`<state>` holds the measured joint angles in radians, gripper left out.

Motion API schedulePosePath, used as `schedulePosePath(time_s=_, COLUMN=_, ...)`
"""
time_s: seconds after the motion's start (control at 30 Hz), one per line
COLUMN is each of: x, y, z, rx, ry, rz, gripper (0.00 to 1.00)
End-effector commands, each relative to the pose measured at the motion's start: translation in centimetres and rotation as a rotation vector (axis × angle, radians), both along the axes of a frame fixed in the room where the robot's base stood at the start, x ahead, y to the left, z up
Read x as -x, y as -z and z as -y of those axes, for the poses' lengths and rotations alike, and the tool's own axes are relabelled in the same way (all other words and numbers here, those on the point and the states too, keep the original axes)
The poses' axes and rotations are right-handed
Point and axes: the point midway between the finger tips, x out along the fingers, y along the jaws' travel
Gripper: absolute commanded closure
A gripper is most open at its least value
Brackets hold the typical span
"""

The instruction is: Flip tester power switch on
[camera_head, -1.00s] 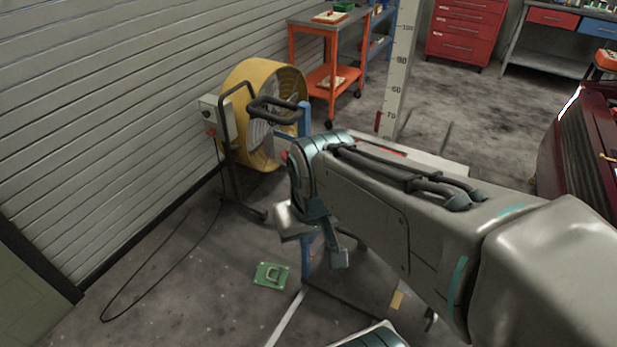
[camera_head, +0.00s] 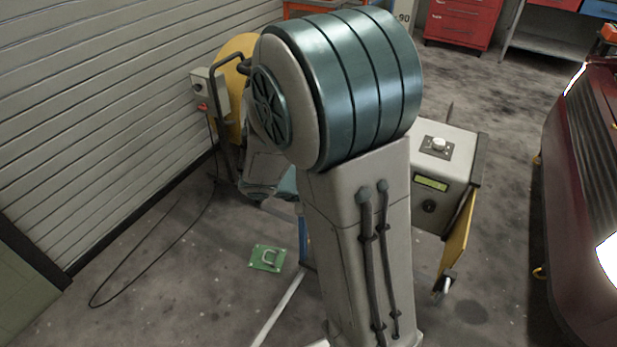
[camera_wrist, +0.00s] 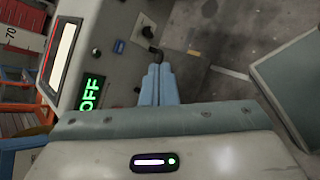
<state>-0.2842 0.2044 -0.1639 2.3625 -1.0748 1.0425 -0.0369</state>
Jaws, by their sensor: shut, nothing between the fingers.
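The tester is a grey box (camera_head: 455,150) right of my arm in the head view, with a small display (camera_head: 431,183) and a black round part (camera_head: 429,206) on its front. In the wrist view a grey panel (camera_wrist: 108,68) shows a lit green "OFF" sign (camera_wrist: 91,94), a small blue part (camera_wrist: 119,46), and a dark knob-like part (camera_wrist: 148,32). A short black piece (camera_wrist: 156,53) is just beyond my fingertips. My gripper (camera_wrist: 160,68) is shut and empty, its blue fingers close to this piece; I cannot tell whether they touch. My fingers are hidden in the head view.
A yellow fan (camera_head: 235,70) and grey switch box (camera_head: 205,85) stand by the left wall. A green plate (camera_head: 267,257) lies on the floor, with a cable (camera_head: 135,262) left of it. A dark red car (camera_head: 590,170) is at the right.

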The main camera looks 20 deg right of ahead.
Motion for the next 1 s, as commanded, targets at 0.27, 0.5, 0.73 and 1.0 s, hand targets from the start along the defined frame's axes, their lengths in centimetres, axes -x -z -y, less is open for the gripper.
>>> schedulePosePath(time_s=0.27, x=-8.4, y=9.0, z=-0.7, rx=0.386, ry=-0.455, rz=-0.247, gripper=1.00)
schedulePosePath(time_s=0.5, x=-13.5, y=14.6, z=-3.4, rx=0.609, ry=-0.763, rz=-0.377, gripper=1.00)
schedulePosePath(time_s=0.73, x=-14.9, y=16.3, z=-4.7, rx=0.673, ry=-0.866, rz=-0.411, gripper=1.00)
schedulePosePath(time_s=1.0, x=-14.9, y=16.2, z=-4.7, rx=0.674, ry=-0.866, rz=-0.410, gripper=1.00)
